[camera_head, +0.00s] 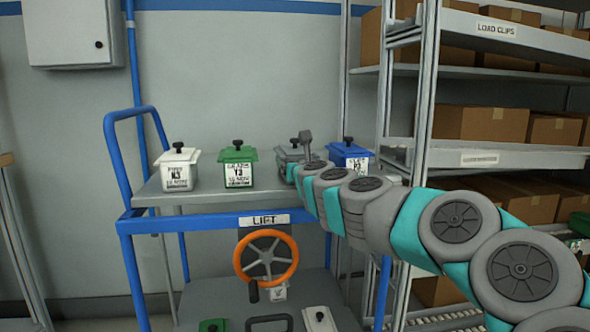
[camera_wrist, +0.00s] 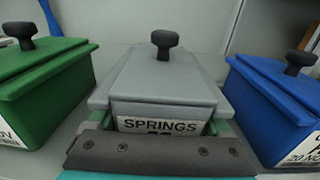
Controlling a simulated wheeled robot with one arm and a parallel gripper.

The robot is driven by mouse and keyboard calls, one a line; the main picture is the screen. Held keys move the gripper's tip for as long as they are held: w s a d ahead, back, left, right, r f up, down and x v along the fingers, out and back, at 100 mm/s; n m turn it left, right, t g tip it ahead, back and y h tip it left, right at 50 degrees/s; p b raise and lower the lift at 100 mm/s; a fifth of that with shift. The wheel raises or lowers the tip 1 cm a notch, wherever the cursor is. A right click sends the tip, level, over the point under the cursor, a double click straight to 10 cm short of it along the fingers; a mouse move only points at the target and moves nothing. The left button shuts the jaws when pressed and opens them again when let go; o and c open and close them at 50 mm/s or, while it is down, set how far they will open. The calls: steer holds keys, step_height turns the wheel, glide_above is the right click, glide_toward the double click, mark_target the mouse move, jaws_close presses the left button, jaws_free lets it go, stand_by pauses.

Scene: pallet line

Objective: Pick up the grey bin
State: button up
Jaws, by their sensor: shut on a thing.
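The grey bin (camera_wrist: 165,80) has a lidded top, a dark knob and a label reading SPRINGS. It fills the middle of the wrist view. In the head view the grey bin (camera_head: 286,154) is on the cart's top shelf, partly hidden by my arm. My gripper (camera_wrist: 160,124) is shut on the grey bin, with a finger at each side of its near end. The bin looks level; I cannot tell whether it is clear of the shelf.
A green bin (camera_head: 238,168) and a white bin (camera_head: 178,170) stand to the left, a blue bin (camera_head: 349,157) close on the right. The blue cart (camera_head: 160,224) has an orange handwheel (camera_head: 266,258). A metal rack (camera_head: 423,90) with cardboard boxes stands right.

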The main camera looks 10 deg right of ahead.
jaws_close()
stand_by(0.4)
